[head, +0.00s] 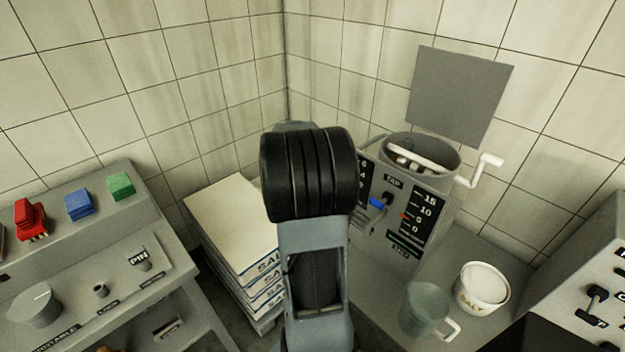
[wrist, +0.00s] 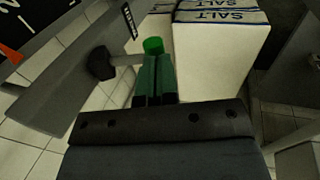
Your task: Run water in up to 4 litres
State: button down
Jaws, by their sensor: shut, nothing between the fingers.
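The grey vat (head: 378,148) stands at the back right in the head view with its round top open. On its front are a TAP label, a blue tap lever (head: 377,204) and a black 0–15 scale (head: 418,218) with a small orange-red mark near 5. A second numbered scale (head: 362,182) is partly hidden behind my arm, so its litre reading cannot be made out.
Salt sacks (head: 232,222) are stacked left of my arm. A clear jug (head: 425,310) and a white salt tub (head: 482,287) stand before the vat. The left bench (head: 70,270) holds a PIN fitting and coloured blocks. A white crank (head: 482,168) juts from the vat's right.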

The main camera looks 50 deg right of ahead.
jog(key=shift+r, duration=0.1)
dwell(0.8)
jog(key=shift+r+p, duration=0.65)
jog(key=shift+r, duration=0.05)
jog(key=d+p+v, duration=0.2)
jog(key=v, duration=1.1)
jog(key=shift+d+r, duration=0.2)
jog(key=shift+r, duration=0.55)
jog(key=shift+s, duration=0.1)
